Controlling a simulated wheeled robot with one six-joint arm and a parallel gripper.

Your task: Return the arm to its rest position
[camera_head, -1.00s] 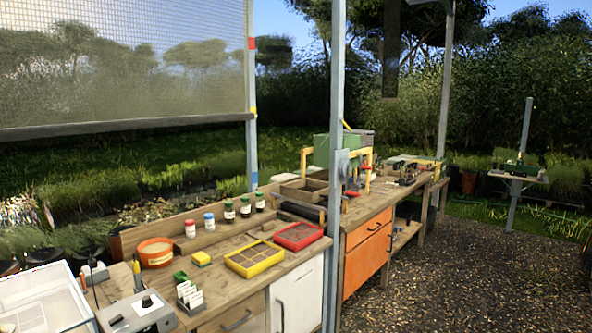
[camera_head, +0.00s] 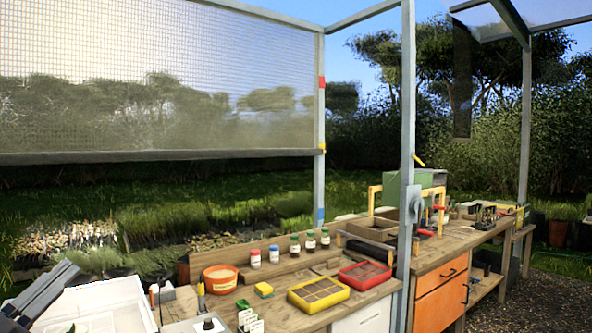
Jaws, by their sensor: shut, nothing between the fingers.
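My gripper (camera_head: 66,270) shows at the lower left edge as two dark grey parallel bars lying close together, pointing up and to the right. It is shut with nothing held, and the rest of the arm is out of view. It appears in front of a white open tray (camera_head: 105,300), and I cannot tell how far above it.
The wooden bench (camera_head: 290,318) holds an orange tub (camera_head: 220,280), several small jars (camera_head: 294,244), a yellow tray (camera_head: 318,294) and a red tray (camera_head: 365,274). A grey post (camera_head: 407,120) rises at the bench's right part. A gravel path (camera_head: 530,305) lies at the right.

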